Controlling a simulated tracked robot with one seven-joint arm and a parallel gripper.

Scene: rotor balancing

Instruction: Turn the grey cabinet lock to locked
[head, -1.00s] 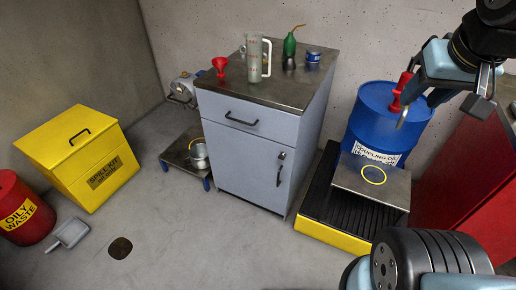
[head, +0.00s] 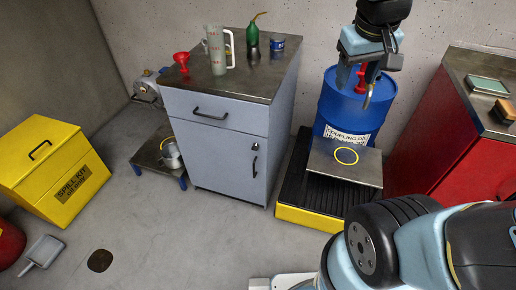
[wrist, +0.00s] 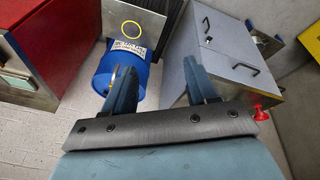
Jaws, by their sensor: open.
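The grey cabinet (head: 215,146) stands against the back wall in the head view, with a drawer above a door. Its lock (head: 256,146) is a small dark round piece on the door, above the upright door handle (head: 254,167); its turn position is too small to tell. My gripper (head: 354,94) is open and empty, raised in front of the blue drum, to the right of the cabinet and apart from it. In the wrist view the open fingers (wrist: 156,70) point between the drum and the cabinet, and the lock (wrist: 209,39) shows at the upper right.
A red cabinet (head: 447,140) is at the right. A measuring jug (head: 215,52), red funnel (head: 181,60) and green oil can (head: 252,36) stand on the grey cabinet.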

